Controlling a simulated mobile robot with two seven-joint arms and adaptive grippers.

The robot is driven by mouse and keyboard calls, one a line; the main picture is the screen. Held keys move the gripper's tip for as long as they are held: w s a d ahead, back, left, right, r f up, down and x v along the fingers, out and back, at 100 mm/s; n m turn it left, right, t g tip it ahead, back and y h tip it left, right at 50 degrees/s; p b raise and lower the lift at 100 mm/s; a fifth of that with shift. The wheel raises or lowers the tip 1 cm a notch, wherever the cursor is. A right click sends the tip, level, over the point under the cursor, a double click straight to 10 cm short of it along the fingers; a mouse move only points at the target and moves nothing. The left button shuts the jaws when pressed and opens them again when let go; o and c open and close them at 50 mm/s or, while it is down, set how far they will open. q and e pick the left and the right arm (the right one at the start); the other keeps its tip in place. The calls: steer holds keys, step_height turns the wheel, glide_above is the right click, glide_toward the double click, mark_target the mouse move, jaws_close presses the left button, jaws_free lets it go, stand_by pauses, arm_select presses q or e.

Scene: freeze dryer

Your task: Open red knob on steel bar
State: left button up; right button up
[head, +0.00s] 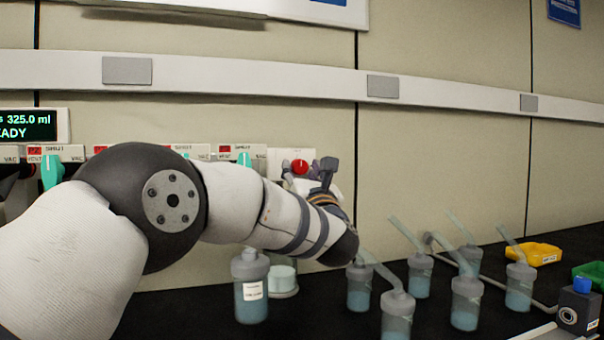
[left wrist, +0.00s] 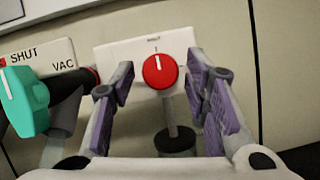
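The red knob (head: 300,167) sits on a white panel (head: 281,162) at the right end of the row of valves, in the middle of the head view. In the left wrist view the red knob (left wrist: 160,71) is round, with a white mark pointing up. My left gripper (left wrist: 168,85) is open, its purple-padded fingers apart on either side of the knob's line, and nothing is between them in its grip. In the head view my left gripper (head: 318,172) is beside the knob, partly hidden by my arm. The steel bar cannot be made out clearly. My right gripper is not in view.
A teal valve knob (left wrist: 22,101) is left of the red knob. Several flasks with blue liquid (head: 465,303) stand on the black bench (head: 190,312). A yellow tray (head: 534,254) and a green tray (head: 590,272) are at the right. My left arm covers much of the valve row.

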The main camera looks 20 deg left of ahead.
arm_select(q)
jaws_close()
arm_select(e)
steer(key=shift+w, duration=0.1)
